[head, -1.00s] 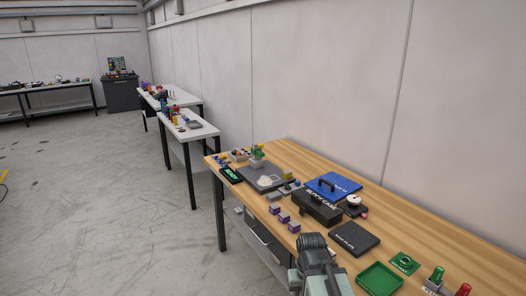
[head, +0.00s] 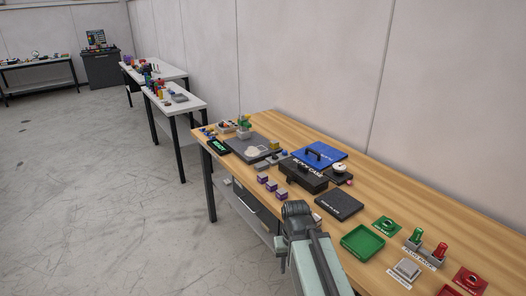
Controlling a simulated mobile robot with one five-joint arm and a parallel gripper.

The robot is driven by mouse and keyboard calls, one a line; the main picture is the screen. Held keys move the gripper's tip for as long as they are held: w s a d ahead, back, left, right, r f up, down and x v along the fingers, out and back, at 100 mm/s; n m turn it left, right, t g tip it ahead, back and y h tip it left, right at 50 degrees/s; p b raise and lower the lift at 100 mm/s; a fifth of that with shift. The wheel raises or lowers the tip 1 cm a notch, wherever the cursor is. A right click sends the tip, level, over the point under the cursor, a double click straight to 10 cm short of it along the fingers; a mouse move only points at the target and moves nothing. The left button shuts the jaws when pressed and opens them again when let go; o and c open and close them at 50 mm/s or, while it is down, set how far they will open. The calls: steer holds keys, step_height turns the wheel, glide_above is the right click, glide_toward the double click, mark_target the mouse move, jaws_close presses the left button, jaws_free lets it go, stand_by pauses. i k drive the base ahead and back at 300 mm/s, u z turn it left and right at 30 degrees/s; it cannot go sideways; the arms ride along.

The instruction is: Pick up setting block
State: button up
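Several small purple blocks with pale tops (head: 271,185) sit along the near side of the wooden table, left of my arm. I cannot tell whether one of them is the setting block. A black case with a handle, lettered "BLOCK CASE" (head: 303,180), stands shut behind them; its inside is hidden. My arm rises from the bottom centre and ends in a dark rounded joint near the table's front edge. My gripper's fingers do not show.
The wooden table (head: 420,212) runs along the wall. A blue lettered board (head: 319,153), dark plate (head: 339,205), green tray (head: 362,242), dark grey slab (head: 250,147), and red and green controls (head: 428,249) lie on it. Open floor (head: 90,200) is at left.

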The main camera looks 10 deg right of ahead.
mark_target(274, 144)
steer(key=k, duration=0.7)
steer(key=z, duration=0.1)
steer(key=i, duration=1.15)
steer(key=u, duration=0.9)
steer(key=i, duration=1.2)
steer(key=u, duration=0.75)
steer(key=i, duration=0.7)
steer(key=z, duration=0.1)
